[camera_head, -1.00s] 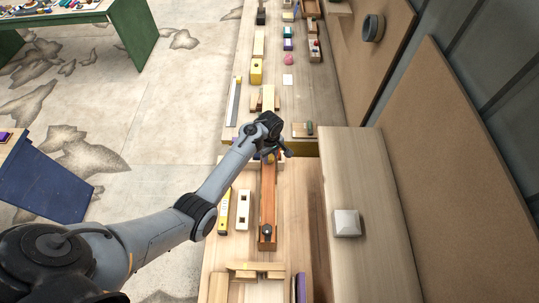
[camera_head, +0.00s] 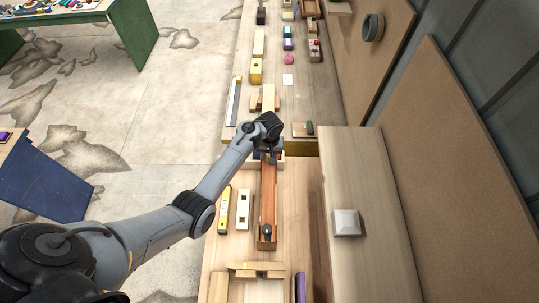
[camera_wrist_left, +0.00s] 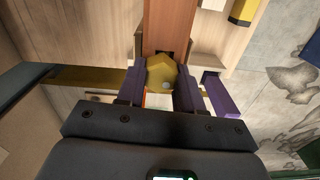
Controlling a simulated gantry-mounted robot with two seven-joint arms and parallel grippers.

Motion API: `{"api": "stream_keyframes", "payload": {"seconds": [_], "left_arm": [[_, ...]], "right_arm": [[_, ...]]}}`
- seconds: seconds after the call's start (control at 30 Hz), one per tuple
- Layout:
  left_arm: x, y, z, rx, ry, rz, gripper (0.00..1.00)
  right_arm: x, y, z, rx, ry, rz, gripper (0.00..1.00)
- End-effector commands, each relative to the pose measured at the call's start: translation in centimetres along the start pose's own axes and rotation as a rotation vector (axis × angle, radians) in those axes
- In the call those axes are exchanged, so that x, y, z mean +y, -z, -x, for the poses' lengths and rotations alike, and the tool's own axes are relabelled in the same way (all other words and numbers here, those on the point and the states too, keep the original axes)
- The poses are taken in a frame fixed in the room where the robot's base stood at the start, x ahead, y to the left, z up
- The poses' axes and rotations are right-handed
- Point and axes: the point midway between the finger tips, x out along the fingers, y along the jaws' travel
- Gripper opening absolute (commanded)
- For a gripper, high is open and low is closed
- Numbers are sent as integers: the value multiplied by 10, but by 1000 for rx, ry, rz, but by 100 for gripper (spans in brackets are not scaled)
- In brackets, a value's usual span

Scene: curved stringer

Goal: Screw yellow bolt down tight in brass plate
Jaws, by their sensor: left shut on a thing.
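The yellow bolt's faceted head (camera_wrist_left: 161,74) shows in the left wrist view between the two purple fingers of my left gripper (camera_wrist_left: 160,88), which is shut on it. The bolt sits at the end of a long reddish-brown wooden piece (camera_wrist_left: 169,22); its shank is hidden. In the head view my left gripper (camera_head: 268,152) is over the far end of this wooden piece (camera_head: 267,195), and the wrist hides the bolt. I cannot make out the brass plate in either view. My right gripper is not in view.
A yellow bar (camera_head: 224,211) and a white block with dark holes (camera_head: 243,209) lie left of the wooden piece. A dark round knob (camera_head: 267,231) is at its near end. A wooden stand (camera_head: 256,268) is closer. A raised board with a white block (camera_head: 346,222) is at the right.

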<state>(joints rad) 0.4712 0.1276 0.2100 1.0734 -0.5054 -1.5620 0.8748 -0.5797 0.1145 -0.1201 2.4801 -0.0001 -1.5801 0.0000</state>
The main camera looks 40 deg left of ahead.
Motion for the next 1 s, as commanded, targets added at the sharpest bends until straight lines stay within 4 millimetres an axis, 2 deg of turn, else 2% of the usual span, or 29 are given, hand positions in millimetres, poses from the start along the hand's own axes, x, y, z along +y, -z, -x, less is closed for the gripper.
{"api": "stream_keyframes", "payload": {"seconds": [0.17, 0.27, 0.5, 0.63, 0.73, 1.0], "left_arm": [[-1, -1, -3, -3, 2, -8, 0], [-1, -1, -3, -2, 2, -77, 0], [-2, -2, -4, 1, 2, -472, 0], [-2, -3, -6, 2, 2, -637, 0], [-3, -3, -6, 2, 1, -693, 0], [-3, -4, -7, 0, 2, -703, 0]], "right_arm": [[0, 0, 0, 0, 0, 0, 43], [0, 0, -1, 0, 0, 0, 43], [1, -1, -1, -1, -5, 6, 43], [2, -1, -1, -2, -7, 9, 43], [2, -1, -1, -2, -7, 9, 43], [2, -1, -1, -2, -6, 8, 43]]}}
